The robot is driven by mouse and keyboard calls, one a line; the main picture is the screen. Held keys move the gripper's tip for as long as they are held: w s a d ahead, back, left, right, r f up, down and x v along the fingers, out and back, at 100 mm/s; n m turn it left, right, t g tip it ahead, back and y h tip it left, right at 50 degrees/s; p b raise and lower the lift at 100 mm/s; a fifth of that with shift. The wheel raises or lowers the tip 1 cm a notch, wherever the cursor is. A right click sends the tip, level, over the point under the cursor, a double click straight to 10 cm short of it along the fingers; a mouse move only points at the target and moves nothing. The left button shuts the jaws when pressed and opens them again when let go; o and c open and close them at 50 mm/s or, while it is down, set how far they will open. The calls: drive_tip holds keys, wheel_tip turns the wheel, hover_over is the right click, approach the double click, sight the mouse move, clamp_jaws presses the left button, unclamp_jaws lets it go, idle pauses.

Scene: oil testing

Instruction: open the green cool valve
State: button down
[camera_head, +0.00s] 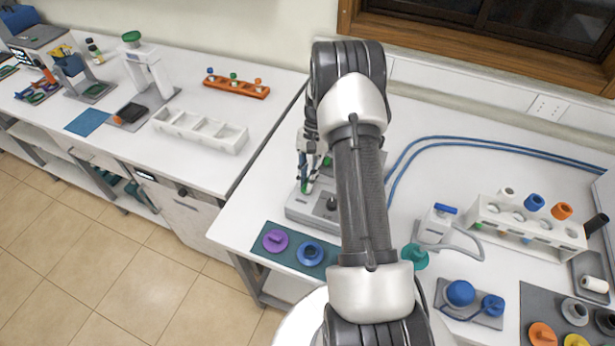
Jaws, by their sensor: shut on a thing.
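A grey-white apparatus (300,208) with a black knob (332,203) stands near the left edge of the right-hand table. My gripper (310,176) is over the back of this apparatus, pointing down, and is shut on a small green part that I take to be the green cool valve (308,187). The fingers and my arm hide most of the valve and the apparatus's right side. I cannot tell how far the valve is turned.
A dark mat with a purple knob (275,240) and a blue knob (310,252) lies in front of the apparatus. Blue hoses (470,142) run behind my arm. A white rack (530,222) with several coloured caps stands right. Another bench (215,90) is on the left.

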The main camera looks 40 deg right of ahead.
drive_tip(key=c, duration=1.6)
unclamp_jaws()
drive_tip(key=v, duration=1.2)
drive_tip(key=shift+a, duration=0.1)
